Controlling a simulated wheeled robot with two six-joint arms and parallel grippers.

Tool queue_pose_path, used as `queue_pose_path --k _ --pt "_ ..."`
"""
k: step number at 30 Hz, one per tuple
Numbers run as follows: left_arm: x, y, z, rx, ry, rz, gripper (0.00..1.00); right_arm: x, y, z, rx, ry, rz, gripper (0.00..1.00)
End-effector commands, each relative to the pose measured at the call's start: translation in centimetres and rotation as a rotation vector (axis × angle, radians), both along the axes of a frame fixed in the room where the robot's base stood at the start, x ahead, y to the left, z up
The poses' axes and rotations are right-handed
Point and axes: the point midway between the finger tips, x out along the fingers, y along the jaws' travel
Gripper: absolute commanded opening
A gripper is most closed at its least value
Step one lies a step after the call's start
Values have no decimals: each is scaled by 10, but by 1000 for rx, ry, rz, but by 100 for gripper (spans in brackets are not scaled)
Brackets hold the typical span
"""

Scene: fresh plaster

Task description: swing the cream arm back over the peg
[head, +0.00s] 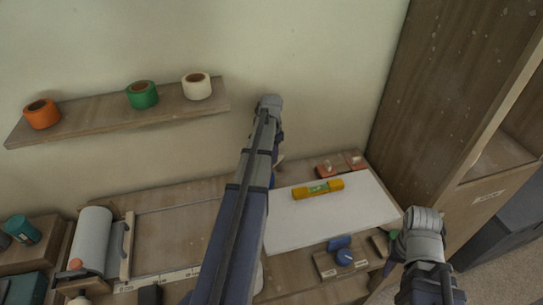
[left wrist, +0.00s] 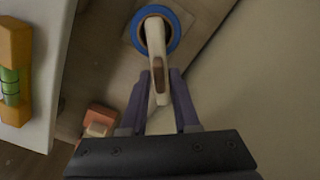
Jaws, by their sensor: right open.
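The cream arm (left wrist: 156,62) shows in the left wrist view, running from the middle of a blue ring (left wrist: 176,33) down to a slotted end between my left fingers. My left gripper (left wrist: 161,78) has one finger on each side of it, close against it, and looks shut on it. The peg itself cannot be made out; the cream arm crosses the ring's centre. In the head view my left gripper (head: 279,142) is mostly hidden behind my own forearm, with only a bit of cream and blue beside it. My right gripper (head: 424,218) is open and empty, at the lower right.
A yellow level (head: 318,189) lies on a white board (head: 290,228). Red blocks (head: 327,169) sit behind it. A blue knob (head: 345,257) is on a wooden block in front. A wall shelf (head: 105,122) holds tape rolls. A tall wooden cabinet (head: 425,90) stands at right.

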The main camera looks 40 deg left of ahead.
Motion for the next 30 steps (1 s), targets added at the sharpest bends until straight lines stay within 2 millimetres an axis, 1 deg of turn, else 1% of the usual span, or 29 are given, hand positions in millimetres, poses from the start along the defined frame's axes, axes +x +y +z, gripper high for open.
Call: queue_pose_path --k 1,4,12,17,23,30 --pt "0 0 0 0 0 1 36 0 0 0 0 0 0 48" --pt "0 0 0 -1 0 1 47 0 0 0 0 0 0 48" --pt "0 0 0 -1 0 1 48 0 0 0 0 0 0 48" --pt "0 0 6 -1 0 1 48 0 0 6 0 0 0 48" --pt "0 0 25 -1 0 1 48 0 0 25 0 0 1 48" --pt "0 0 57 -1 0 1 48 0 0 57 0 0 2 48"
